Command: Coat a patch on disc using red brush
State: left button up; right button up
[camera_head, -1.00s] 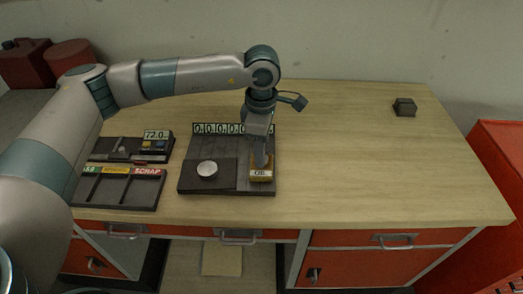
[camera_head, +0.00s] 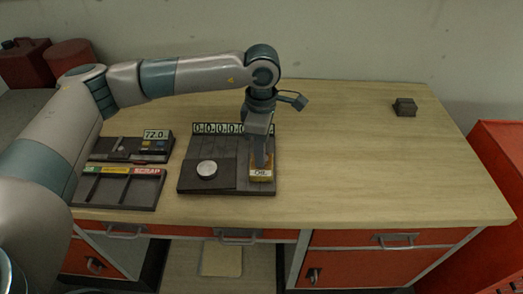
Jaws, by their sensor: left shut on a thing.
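My left gripper (camera_head: 262,158) points down over the right part of a dark board (camera_head: 215,182). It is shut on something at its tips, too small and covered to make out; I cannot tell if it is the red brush. Right under the tips is a yellow-brown container (camera_head: 261,175) with a white label that seems to read "OIL". The round silvery disc (camera_head: 207,169) lies flat on the left part of the same board, apart from the gripper. No red brush shows clearly. My right gripper is not in view.
Left of the board are a device with a "72.0" display (camera_head: 156,134) and a sorting tray (camera_head: 130,190) with a "SCRAP" label. A row of number plates (camera_head: 208,128) edges the board's back. A dark block (camera_head: 405,107) sits far right; the table (camera_head: 370,170) between is clear.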

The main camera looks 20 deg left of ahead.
dwell(0.4)
pick_arm(q)
jog(key=shift+f+b, duration=0.15)
jog(key=shift+b, duration=0.2)
dwell(0.7)
jog(key=shift+s, duration=0.1)
dwell(0.7)
notch_tip(320, 180, up, 2)
jog(key=shift+r+p, duration=0.7)
jog(key=shift+r, duration=1.9)
jog(key=shift+f, duration=0.1)
